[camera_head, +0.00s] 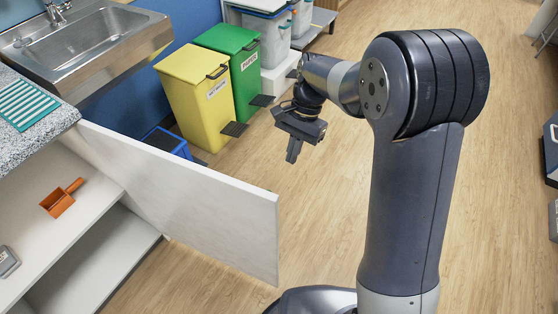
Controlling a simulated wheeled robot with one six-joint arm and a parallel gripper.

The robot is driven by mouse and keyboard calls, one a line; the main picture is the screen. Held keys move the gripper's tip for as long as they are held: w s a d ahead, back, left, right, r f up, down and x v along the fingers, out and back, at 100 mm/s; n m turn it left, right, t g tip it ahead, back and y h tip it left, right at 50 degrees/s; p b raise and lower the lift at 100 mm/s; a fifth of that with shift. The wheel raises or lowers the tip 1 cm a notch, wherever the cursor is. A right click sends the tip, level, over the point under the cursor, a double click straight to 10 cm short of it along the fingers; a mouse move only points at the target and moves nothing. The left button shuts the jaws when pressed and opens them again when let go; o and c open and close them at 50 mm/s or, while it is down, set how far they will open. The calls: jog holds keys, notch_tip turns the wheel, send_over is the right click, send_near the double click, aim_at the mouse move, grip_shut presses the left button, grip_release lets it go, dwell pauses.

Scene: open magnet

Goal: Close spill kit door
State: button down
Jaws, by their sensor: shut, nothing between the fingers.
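The spill kit door (190,195) is a pale panel standing wide open, hinged at the right front edge of the cabinet (82,190) on the left. It juts out over the floor toward the middle of the view. My gripper (291,158) is shut and empty. It hangs in the air, fingers pointing down, beyond the door's free end and a little above it in the picture. It appears apart from the door. The door's far face is hidden from this view.
An orange scoop (62,198) and a grey item (7,262) lie on the cabinet shelf. A yellow bin (193,95), a green bin (243,80) and a blue bin (165,141) stand behind the door. A steel sink (80,45) is at upper left. Wood floor (225,285) is clear around the door's end.

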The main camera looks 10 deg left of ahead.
jog(key=s+a+f+b, duration=0.1)
jog(key=s+a+f, duration=0.2)
jog(key=s+f, duration=0.3)
jog(key=shift+x, duration=1)
jog(key=shift+w+d+f, duration=0.1)
